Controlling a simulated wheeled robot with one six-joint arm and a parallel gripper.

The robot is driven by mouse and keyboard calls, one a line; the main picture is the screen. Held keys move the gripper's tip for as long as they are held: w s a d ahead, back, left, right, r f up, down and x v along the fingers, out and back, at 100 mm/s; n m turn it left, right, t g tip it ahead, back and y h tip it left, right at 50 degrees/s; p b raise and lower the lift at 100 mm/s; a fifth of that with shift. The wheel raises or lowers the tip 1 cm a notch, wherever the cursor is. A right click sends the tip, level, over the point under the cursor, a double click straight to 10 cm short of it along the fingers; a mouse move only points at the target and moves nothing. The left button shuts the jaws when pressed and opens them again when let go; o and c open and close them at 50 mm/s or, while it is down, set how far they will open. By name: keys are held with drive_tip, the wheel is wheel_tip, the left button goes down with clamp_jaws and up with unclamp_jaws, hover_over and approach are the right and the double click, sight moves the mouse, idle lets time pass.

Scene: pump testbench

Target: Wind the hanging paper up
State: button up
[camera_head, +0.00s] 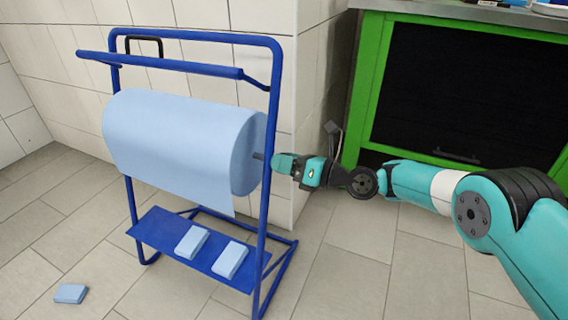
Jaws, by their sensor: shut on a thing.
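A large light-blue paper roll (180,135) is mounted on a blue metal stand (275,115). A short end of paper (205,200) hangs below the roll at its front right, above the stand's lower shelf. A dark axle end (258,156) sticks out of the roll's right side beside the stand's upright. My gripper (280,164), teal and dark, is at the right of the stand, in line with this axle. It is shut at the axle's outer end; the contact itself is partly hidden by the fingers.
Two light-blue packs (191,242) (230,260) lie on the stand's lower shelf (160,232). Another pack (70,293) lies on the floor at the lower left. A green-framed cabinet (368,90) stands behind my arm. A tiled wall is behind the stand; floor is clear at front right.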

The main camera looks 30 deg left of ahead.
drive_tip(key=shift+s+a, duration=0.15)
drive_tip(key=shift+s, duration=0.15)
drive_tip(key=o, duration=1.3)
drive_tip(key=shift+c, duration=0.2)
drive_tip(key=shift+w, duration=0.15)
drive_tip(key=shift+w+d, duration=0.1)
drive_tip(key=shift+d, duration=0.2)
drive_tip(key=shift+d, duration=0.25)
drive_tip(key=w+d+b, duration=0.1)
drive_tip(key=d+b, duration=0.8)
drive_tip(key=d, duration=0.7)
drive_tip(key=shift+w+d, duration=0.25)
